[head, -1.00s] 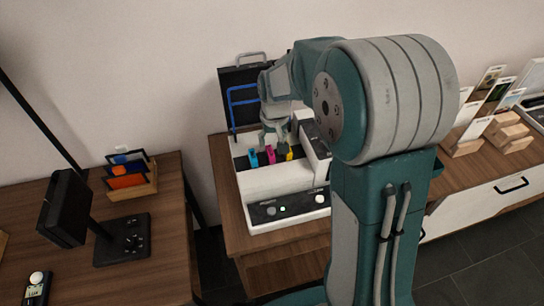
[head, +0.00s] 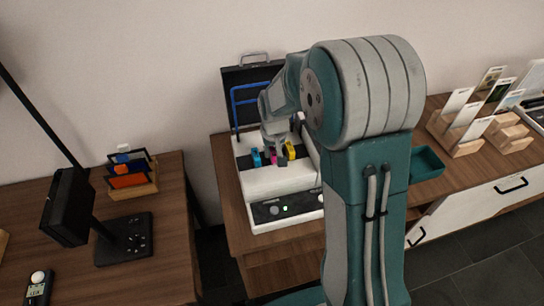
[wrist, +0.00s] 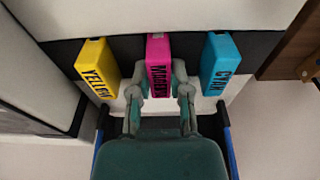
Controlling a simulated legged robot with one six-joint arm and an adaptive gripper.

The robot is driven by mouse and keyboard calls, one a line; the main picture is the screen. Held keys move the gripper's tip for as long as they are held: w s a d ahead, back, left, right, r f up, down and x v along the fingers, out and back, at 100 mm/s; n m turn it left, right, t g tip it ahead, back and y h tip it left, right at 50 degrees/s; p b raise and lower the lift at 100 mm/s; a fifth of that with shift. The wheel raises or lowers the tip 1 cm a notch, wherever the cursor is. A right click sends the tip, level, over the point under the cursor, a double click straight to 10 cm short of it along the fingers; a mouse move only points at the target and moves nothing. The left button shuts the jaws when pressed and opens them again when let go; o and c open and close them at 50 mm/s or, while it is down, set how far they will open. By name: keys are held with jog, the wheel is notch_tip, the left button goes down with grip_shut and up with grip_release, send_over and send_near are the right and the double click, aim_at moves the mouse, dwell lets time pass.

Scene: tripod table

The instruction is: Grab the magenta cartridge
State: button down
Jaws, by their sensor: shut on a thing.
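The magenta cartridge (wrist: 158,52) stands in the dark slot strip of the white printer, between the yellow cartridge (wrist: 97,66) and the cyan cartridge (wrist: 220,62) in the wrist view. My gripper (wrist: 160,88) is shut on the magenta cartridge, with one finger on each side of its lower end. In the head view my gripper (head: 274,140) comes down from above onto the magenta cartridge (head: 273,158), and its fingers partly hide it. The cyan cartridge (head: 256,159) is at its left and the yellow cartridge (head: 290,151) at its right.
The white printer (head: 280,183) stands on a wooden cabinet, its dark lid (head: 236,80) raised behind with a blue frame (head: 234,108). A teal tray (head: 427,163) lies at right. Card holders (head: 465,135) stand farther right. A separate desk with a lamp (head: 68,205) is at left.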

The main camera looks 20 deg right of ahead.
aim_at(272, 149)
jog(key=shift+d+r, duration=0.1)
jog(key=shift+r, duration=0.3)
notch_tip(272, 149, up, 2)
jog(key=shift+r, duration=0.2)
jog(key=s+d+r, duration=0.4)
jog(key=s+r, duration=0.5)
jog(key=s, duration=0.4)
jog(key=shift+s+r, duration=0.25)
jog(key=shift+r, duration=0.1)
